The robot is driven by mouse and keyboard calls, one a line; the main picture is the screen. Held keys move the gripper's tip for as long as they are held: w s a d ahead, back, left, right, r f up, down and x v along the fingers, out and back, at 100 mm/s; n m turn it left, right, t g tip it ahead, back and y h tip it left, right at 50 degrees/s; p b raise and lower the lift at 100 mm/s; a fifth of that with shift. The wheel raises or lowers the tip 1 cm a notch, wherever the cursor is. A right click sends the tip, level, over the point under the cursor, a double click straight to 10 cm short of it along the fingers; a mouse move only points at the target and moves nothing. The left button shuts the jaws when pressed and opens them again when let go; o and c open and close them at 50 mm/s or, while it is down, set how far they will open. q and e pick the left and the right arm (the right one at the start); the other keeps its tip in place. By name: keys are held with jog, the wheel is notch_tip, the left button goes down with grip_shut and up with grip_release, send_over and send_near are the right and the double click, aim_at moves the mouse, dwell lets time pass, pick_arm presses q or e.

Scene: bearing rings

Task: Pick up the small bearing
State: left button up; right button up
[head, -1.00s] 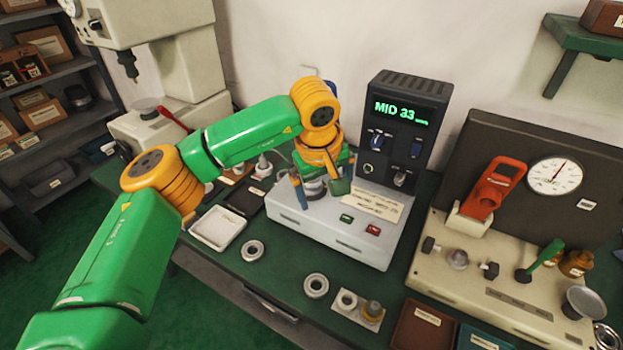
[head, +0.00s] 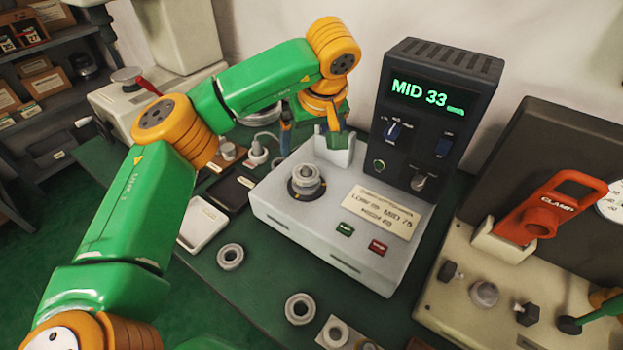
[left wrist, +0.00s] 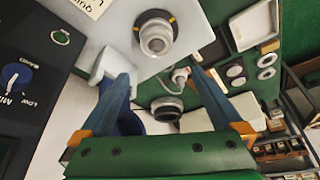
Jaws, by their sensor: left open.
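A bearing ring (head: 306,177) sits on the dark round seat of the grey tester; it also shows in the left wrist view (left wrist: 156,38). Loose metal rings lie on the green bench: one near the white tray (head: 230,257), one at the front (head: 300,308), and a smaller-looking one on a pale plate (head: 335,333). I cannot tell for certain which is the small bearing. My left gripper (head: 310,124) is open and empty behind the seated ring, one finger beside a pale block. Its spread fingers also show in the left wrist view (left wrist: 162,80).
The tester's tall dark display box (head: 440,115), reading MID 33, stands right of the gripper. The pale block (head: 336,155) rises at the tester's back. A white tray (head: 203,224) and dark tray (head: 229,188) lie left. A red clamp fixture (head: 545,205) stands right.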

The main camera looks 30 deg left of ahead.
aim_at(307, 169)
pick_arm(q)
jog(key=x, duration=0.6)
jog(key=d+x, duration=0.1)
jog(key=x, duration=0.2)
jog(key=shift+s+f, duration=0.15)
jog(key=shift+f, duration=0.6)
jog(key=c, duration=1.6)
pick_arm(e)
jog(key=shift+f, duration=0.45)
